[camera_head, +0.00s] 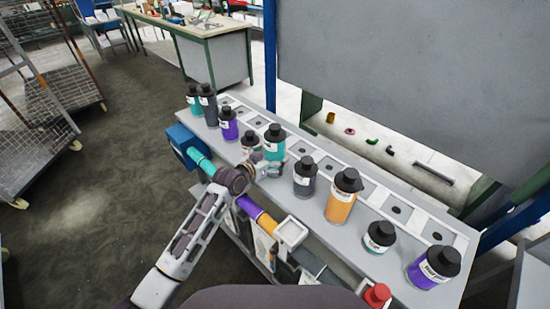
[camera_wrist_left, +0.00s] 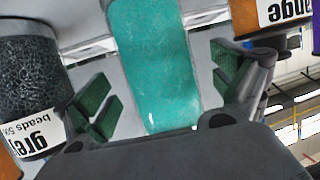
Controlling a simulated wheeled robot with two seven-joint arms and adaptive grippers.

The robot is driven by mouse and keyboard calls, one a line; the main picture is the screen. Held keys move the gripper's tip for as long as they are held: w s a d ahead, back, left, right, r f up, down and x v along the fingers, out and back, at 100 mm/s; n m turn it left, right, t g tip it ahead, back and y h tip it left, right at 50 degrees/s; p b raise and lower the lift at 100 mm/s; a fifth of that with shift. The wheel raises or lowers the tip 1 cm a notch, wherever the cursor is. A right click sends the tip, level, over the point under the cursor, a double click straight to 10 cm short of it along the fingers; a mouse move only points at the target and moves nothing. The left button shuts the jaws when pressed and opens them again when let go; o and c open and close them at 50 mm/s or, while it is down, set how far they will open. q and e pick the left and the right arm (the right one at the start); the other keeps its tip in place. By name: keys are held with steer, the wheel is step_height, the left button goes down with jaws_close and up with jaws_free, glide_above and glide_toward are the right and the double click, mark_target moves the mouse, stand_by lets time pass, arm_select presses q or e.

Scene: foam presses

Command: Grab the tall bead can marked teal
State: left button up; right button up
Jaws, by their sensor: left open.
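A teal can (camera_head: 274,143) with a black lid stands on the long grey bench, left of the middle in the head view. My left gripper (camera_head: 268,166) is at its near side, low down, with the jaws open. In the left wrist view the teal can (camera_wrist_left: 152,65) fills the space between the green-padded fingers of my left gripper (camera_wrist_left: 165,88), and no grip on it shows. Its label is not readable. Another teal can (camera_head: 195,101) stands at the far left end, and a short teal can (camera_head: 379,236) stands toward the right. My right gripper is not in view.
A small dark can (camera_head: 250,142) stands just left of the teal can. A grey can (camera_head: 305,178) and a tall orange can (camera_head: 342,197) stand to its right. A purple can (camera_head: 434,268) is at the right end. A white slotted rail (camera_head: 330,165) runs behind.

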arm_select(q)
steer(key=shift+x, duration=1.4)
steer(key=shift+r, duration=0.1)
steer(key=c, duration=1.4)
